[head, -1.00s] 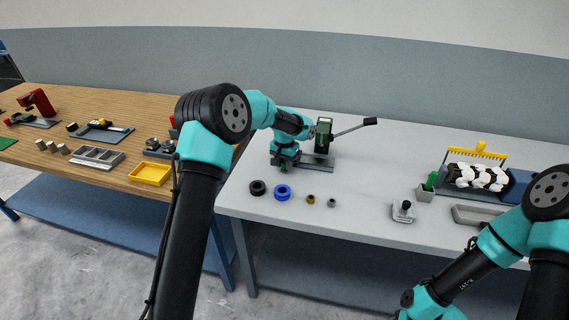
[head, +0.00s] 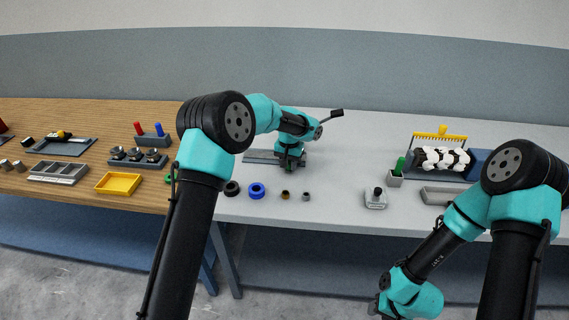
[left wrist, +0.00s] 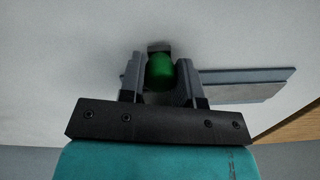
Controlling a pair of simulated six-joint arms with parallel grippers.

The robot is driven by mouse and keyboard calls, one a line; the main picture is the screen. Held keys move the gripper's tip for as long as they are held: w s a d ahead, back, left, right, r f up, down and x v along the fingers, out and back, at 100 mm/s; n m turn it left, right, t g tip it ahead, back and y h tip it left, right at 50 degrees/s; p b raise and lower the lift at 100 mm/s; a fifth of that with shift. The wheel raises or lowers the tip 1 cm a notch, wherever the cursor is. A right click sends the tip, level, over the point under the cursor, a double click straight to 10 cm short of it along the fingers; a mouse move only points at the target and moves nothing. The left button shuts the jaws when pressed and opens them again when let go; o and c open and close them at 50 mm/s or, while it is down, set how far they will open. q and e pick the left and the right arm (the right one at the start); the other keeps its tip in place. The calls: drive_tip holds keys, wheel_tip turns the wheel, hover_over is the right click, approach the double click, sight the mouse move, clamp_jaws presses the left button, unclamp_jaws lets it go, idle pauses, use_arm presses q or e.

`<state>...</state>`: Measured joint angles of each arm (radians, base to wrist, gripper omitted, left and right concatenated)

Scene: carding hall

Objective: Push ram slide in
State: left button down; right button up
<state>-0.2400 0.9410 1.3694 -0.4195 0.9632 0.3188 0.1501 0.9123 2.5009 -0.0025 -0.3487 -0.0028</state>
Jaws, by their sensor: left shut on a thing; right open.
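My left gripper (head: 289,165) is at the right part of a flat grey rail (head: 262,156) on the light table. In the left wrist view, the left gripper (left wrist: 160,85) is shut on a green knob (left wrist: 160,72), with a finger on each side. The grey rail (left wrist: 245,85) shows there to the right of the fingers. Of the lever press, the lever's dark handle end (head: 336,113) sticks out beyond my left arm. The press body and most of the slide are hidden behind that arm. My right gripper cannot be made out; only its arm shows at the lower right.
A black ring (head: 232,188), a blue ring (head: 256,190) and two small bushes lie in front. A grey block with a knob (head: 375,198) and a roller fixture with a yellow comb (head: 442,134) stand to the right. The wooden bench on the left holds a yellow tray (head: 117,183).

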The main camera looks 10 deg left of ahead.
use_arm(q)
drive_tip(key=c, duration=0.8)
unclamp_jaws()
drive_tip(key=shift+d, duration=0.35)
drive_tip(key=shift+a, duration=0.1)
drive_tip(key=shift+r, duration=0.55)
wheel_tip(320, 180, up, 16)
drive_tip(key=shift+r, duration=0.2)
drive_tip(key=shift+f, duration=0.1)
